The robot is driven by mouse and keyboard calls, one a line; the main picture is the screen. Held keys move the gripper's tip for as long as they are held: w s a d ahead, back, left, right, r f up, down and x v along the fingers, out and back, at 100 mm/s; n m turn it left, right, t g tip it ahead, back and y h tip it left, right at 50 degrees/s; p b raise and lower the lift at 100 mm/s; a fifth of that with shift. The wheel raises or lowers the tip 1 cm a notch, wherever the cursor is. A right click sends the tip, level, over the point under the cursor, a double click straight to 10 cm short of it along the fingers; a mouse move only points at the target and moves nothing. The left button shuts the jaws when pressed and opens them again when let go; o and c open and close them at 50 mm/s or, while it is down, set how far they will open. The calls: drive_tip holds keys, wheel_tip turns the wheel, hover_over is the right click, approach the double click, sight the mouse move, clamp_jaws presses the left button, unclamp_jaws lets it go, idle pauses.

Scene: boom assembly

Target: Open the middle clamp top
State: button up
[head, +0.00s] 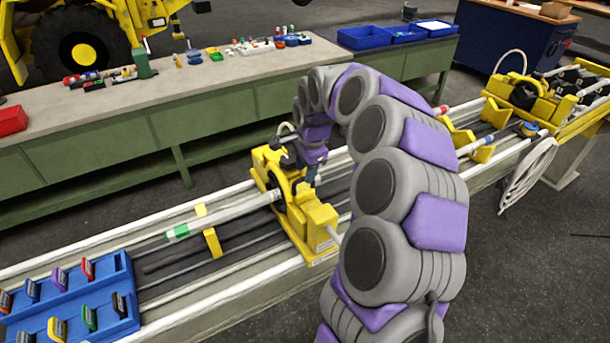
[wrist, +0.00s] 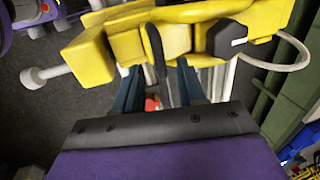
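The middle clamp (head: 300,212) is a yellow block assembly with dark parts, standing across the rails; a white rod with a green band (head: 215,221) runs into its left side. Its yellow top also spans the upper wrist view (wrist: 120,35), with a black hexagonal knob (wrist: 226,38) at right. My gripper (head: 310,170) is at the clamp's right side in the head view. In the wrist view my gripper (wrist: 158,74) has two dark blue fingers apart, with a thin black curved bar (wrist: 155,50) between them. I cannot tell whether they touch it.
A blue rack (head: 75,305) with several coloured pieces sits on the rails at lower left. A green workbench (head: 150,130) with tools and blue bins (head: 360,37) runs behind. Another yellow clamp (head: 520,92) stands far right, with a coiled white cable (head: 528,180) hanging below. Dark floor lies at right.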

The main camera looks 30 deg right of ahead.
drive_tip(key=shift+w+a+f, duration=0.1)
drive_tip(key=shift+w+f, duration=0.05)
drive_tip(key=shift+f, duration=0.4)
drive_tip(key=shift+w+a+f, duration=0.1)
drive_tip(key=shift+f, duration=0.45)
drive_tip(key=shift+c, duration=0.4)
drive_tip(key=shift+d, duration=0.1)
clamp_jaws()
